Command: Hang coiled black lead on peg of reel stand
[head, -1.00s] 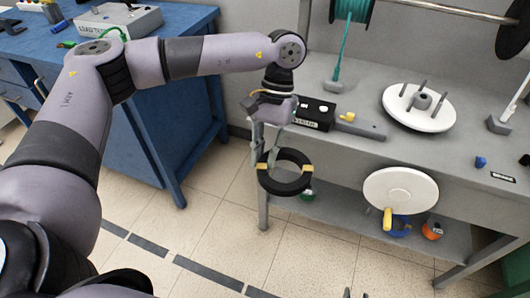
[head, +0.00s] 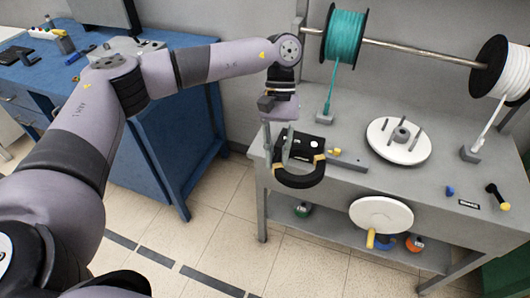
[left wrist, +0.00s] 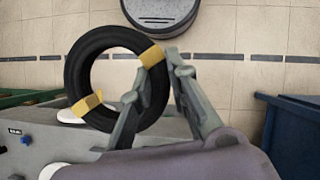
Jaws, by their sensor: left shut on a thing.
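The coiled black lead (head: 300,181) is a thick black ring with yellow bands. It hangs from my left gripper (head: 287,150) at the front left edge of the grey bench. In the left wrist view my left gripper (left wrist: 160,68) is shut on the rim of the black coil (left wrist: 75,72), beside one yellow band. In the head view the coil covers part of the bench edge. A white disc (head: 376,150) with several upright pegs lies on the bench, right of the coil and apart from it. I cannot tell which peg belongs to the reel stand. My right gripper is not in view.
A rod at the back carries a teal spool (head: 345,35) and a white spool (head: 510,78). A black box (head: 312,141) sits just behind the coil. A white disc with a yellow handle (head: 382,214) is at the bench front. A blue cabinet (head: 172,130) stands left.

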